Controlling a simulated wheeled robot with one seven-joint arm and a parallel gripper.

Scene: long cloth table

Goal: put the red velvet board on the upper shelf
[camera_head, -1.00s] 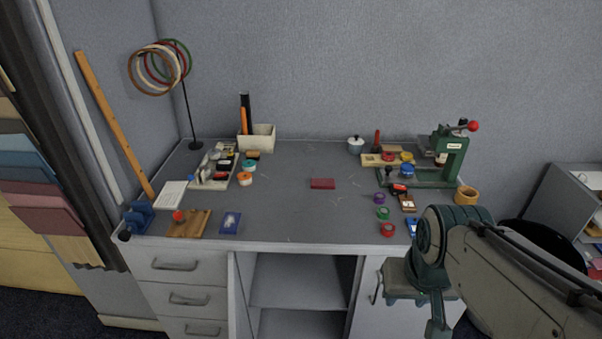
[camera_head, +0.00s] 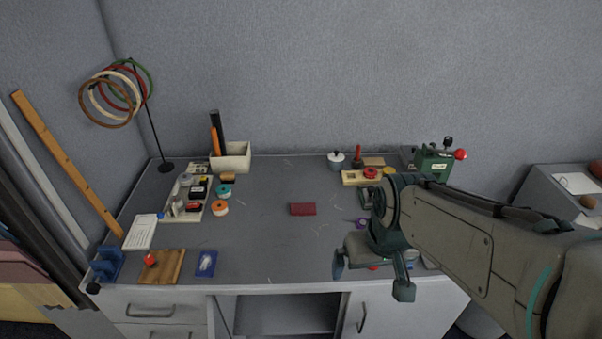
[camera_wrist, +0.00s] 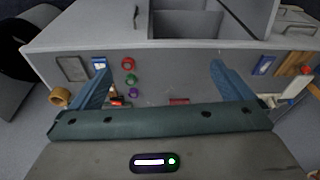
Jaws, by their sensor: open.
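The red velvet board (camera_head: 302,209), a small dark red rectangle, lies on the grey tabletop near the middle. In the wrist view the board (camera_wrist: 179,101) shows partly, just above the dark gripper body. My gripper (camera_head: 371,278) is open and empty over the front right of the table, to the right of and nearer than the board. In the wrist view its two blue fingers stand wide apart (camera_wrist: 158,68). The upper shelf (camera_head: 285,316) is a grey board in the open bay under the tabletop; the bay also shows at the top of the wrist view.
A wooden block (camera_head: 162,267) and a blue card (camera_head: 206,263) lie at the front left. A compartment tray (camera_head: 187,197), tape rolls and a white box (camera_head: 232,158) stand at left. A green press (camera_head: 432,162) stands at the back right. The table around the board is clear.

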